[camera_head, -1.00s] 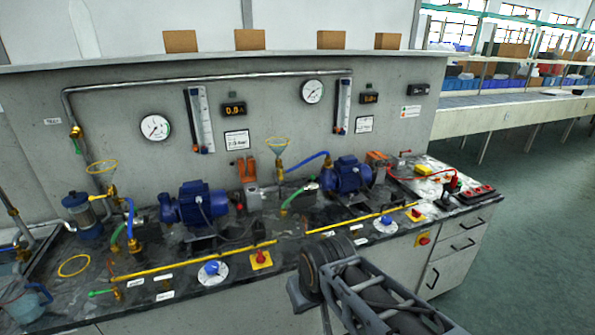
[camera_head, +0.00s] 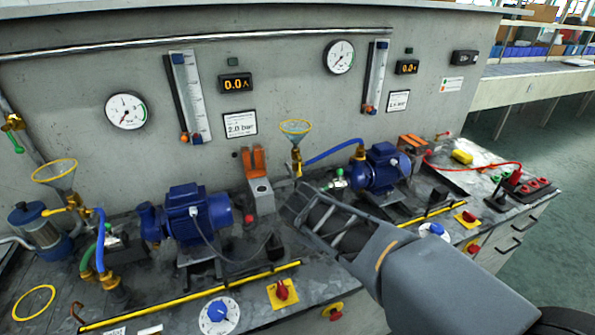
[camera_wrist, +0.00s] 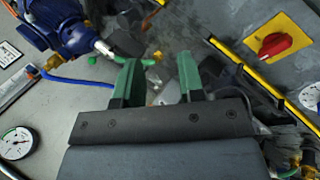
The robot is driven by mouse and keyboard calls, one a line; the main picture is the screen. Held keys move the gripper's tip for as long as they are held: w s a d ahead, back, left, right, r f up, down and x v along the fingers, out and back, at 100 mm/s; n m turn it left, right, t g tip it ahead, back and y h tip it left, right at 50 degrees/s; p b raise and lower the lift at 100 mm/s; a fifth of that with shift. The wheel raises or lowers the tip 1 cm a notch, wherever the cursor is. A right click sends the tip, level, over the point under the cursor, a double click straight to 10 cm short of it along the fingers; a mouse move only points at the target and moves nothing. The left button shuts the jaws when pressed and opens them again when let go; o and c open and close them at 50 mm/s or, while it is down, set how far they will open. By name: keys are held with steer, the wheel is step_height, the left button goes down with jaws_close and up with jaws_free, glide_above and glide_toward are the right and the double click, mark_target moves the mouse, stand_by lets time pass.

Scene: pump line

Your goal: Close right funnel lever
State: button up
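The right funnel (camera_head: 295,127) has a yellow rim and stands upright against the back panel in the head view. Its brass valve (camera_head: 297,158) sits just below it, with a small yellow part lower down that I take for the lever. My arm reaches in from the lower right, and its end lies just below and in front of this valve. In the wrist view my gripper (camera_wrist: 160,82) has two green fingers, spread apart, with nothing clearly held between them. The funnel and lever cannot be made out in the wrist view, and the gripper body hides part of the scene.
Blue pumps stand left (camera_head: 190,215) and right (camera_head: 380,168) of my arm's end. A blue hose (camera_head: 335,150) runs from the funnel valve to the right pump. A yellow rail (camera_head: 200,297) and a red switch (camera_head: 282,291) lie near the bench front. The left funnel (camera_head: 54,171) is farther left.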

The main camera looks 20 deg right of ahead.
steer(key=w+d+f+n+t+h+b, duration=0.25)
steer(key=w+d+n+h+b, duration=0.2)
steer(key=w+n, duration=0.5)
steer(key=n+t+b, duration=0.5)
steer(key=n+t, duration=0.4)
steer(key=n, duration=0.4)
glide_toward(299, 174)
step_height(299, 174, up, 3)
steer(key=s+a, duration=0.2)
steer(key=s, duration=0.1)
steer(key=x, duration=1.3)
steer(key=shift+w+d+r+p, duration=0.2)
steer(key=shift+w+r+p, duration=0.05)
steer(key=shift+w+p, duration=0.05)
steer(key=shift+c, duration=0.3)
jaws_close()
